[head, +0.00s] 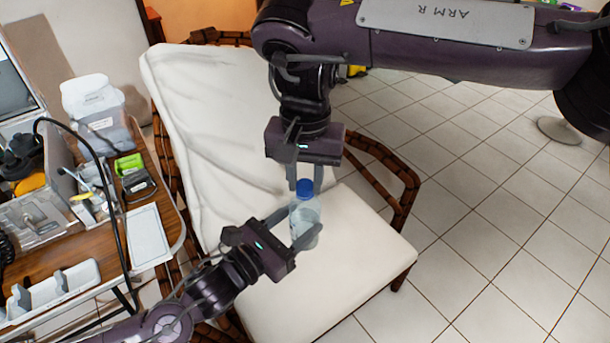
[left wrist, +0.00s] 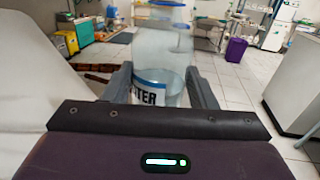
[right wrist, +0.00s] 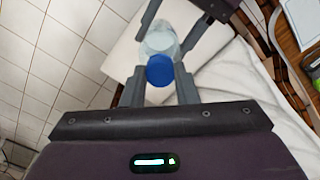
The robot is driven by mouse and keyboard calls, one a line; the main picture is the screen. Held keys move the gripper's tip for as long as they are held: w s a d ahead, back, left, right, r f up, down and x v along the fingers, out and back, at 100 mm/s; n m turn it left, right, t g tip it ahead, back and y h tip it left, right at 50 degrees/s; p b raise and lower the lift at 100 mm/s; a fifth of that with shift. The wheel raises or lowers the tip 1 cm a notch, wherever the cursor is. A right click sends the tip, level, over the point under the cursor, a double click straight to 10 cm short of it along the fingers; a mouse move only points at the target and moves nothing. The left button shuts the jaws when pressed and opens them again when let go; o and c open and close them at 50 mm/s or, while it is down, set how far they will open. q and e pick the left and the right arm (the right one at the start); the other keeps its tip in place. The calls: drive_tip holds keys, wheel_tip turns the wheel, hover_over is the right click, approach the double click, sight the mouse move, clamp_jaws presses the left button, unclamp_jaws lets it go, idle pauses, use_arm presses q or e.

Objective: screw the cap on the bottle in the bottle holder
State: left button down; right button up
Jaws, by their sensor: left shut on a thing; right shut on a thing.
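A clear water bottle (head: 306,224) is held upright above the white chair seat by my left gripper (head: 297,226). Its fingers are shut on the bottle's sides; the left wrist view shows the bottle (left wrist: 160,65) and part of its blue-and-white label. A blue cap (head: 305,186) is at the bottle's top, between the fingers of my right gripper (head: 306,184), which points down from above. The right wrist view shows the round cap (right wrist: 160,70) between the fingertips, in line with the bottle (right wrist: 160,40). I cannot tell how far the cap is threaded.
A white slotted rack (head: 55,287), possibly the bottle holder, stands on the wooden table at lower left. A white tray (head: 148,237), a clear box and small tools crowd that table. The cushioned chair (head: 345,270) lies below both grippers. Tiled floor (head: 500,200) at right is mostly clear.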

drive_tip(key=shift+w, duration=0.1)
drive_tip(key=o, duration=0.9)
drive_tip(key=shift+o, duration=0.2)
drive_tip(key=shift+r, duration=0.1)
drive_tip(key=shift+r, duration=2.2)
drive_tip(key=shift+c, duration=0.4)
